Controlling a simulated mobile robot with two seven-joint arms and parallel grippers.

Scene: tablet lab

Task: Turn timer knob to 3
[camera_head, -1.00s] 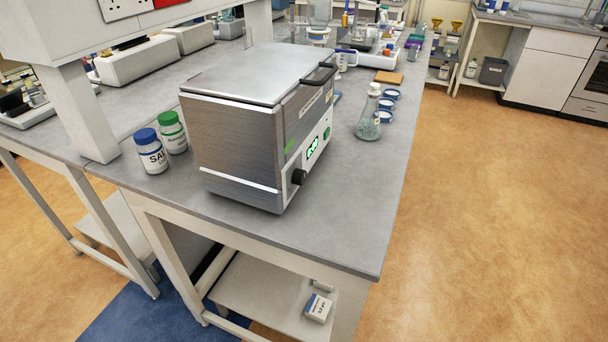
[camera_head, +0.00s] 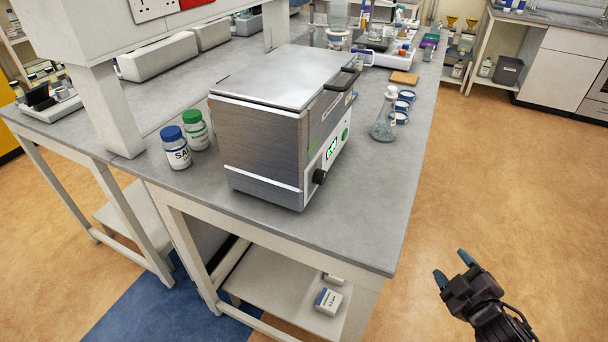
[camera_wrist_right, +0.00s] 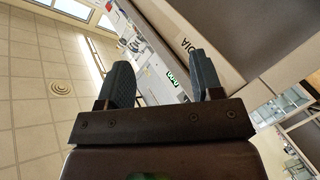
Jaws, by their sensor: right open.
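The timer knob (camera_head: 320,176) is a black round knob on the control panel of a steel bath-like device (camera_head: 262,140) on the bench. A green lit display (camera_head: 332,148) sits beside the knob, and a green button (camera_head: 345,134) is farther along the panel. The mark the knob points at is too small to read. My right gripper (camera_head: 453,268) is open and empty, to the right of the bench and well apart from the knob. My left gripper is not in view.
The bench's front corner (camera_head: 385,262) is bare, and the floor at right is clear.

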